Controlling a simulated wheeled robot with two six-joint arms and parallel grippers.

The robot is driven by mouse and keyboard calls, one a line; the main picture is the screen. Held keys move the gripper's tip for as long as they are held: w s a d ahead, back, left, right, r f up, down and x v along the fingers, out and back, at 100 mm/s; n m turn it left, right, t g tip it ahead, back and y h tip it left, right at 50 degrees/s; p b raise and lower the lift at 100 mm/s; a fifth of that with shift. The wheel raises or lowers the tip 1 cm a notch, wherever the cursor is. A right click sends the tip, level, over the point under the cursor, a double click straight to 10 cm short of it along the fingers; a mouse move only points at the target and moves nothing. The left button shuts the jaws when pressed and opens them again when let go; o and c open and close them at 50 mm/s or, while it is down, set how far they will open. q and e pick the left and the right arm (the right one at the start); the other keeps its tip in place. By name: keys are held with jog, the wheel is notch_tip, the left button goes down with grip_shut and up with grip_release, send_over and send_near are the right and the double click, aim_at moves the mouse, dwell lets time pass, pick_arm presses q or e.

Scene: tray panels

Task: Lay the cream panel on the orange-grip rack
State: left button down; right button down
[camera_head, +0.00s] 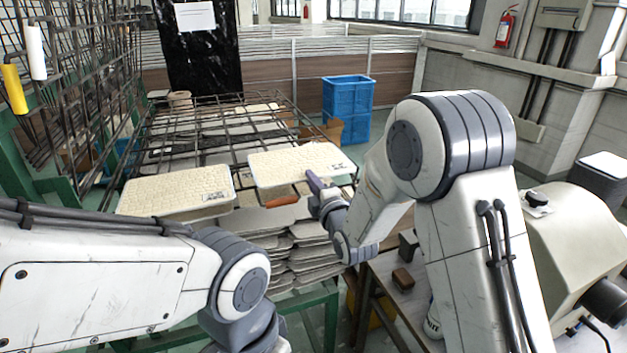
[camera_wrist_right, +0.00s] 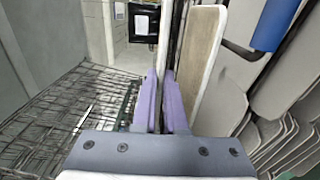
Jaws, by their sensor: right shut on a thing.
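A cream panel (camera_head: 300,163) with a textured top and pale rim is held roughly level over the wire racks. My right gripper (camera_head: 315,184) is shut on its near right edge. In the right wrist view, the purple fingers (camera_wrist_right: 163,105) close on the edge-on panel (camera_wrist_right: 164,45). An orange grip (camera_head: 282,202) shows just below the panel's front edge; its rack is mostly hidden by the panel. I cannot tell whether the panel touches it. A second cream panel (camera_head: 175,192) lies to the left. My left gripper is out of view.
Stacked grey trays (camera_head: 290,255) stand below the panels. A wire mesh rack with yellow (camera_head: 14,88) and white (camera_head: 35,52) grips stands at left. A blue crate (camera_head: 346,108) is behind. A bench with small blocks (camera_head: 403,279) is at right.

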jog(key=shift+f+b, duration=0.4)
jog(key=shift+f, duration=0.05)
dwell(0.8)
dwell(0.3)
jog(key=c, duration=0.9)
grip_release()
jog(key=shift+s+f+b, duration=0.1)
jog(key=shift+f+b, duration=0.3)
jog(key=shift+b, duration=0.35)
jog(key=shift+b+v, duration=1.35)
jog(key=shift+v, duration=2.15)
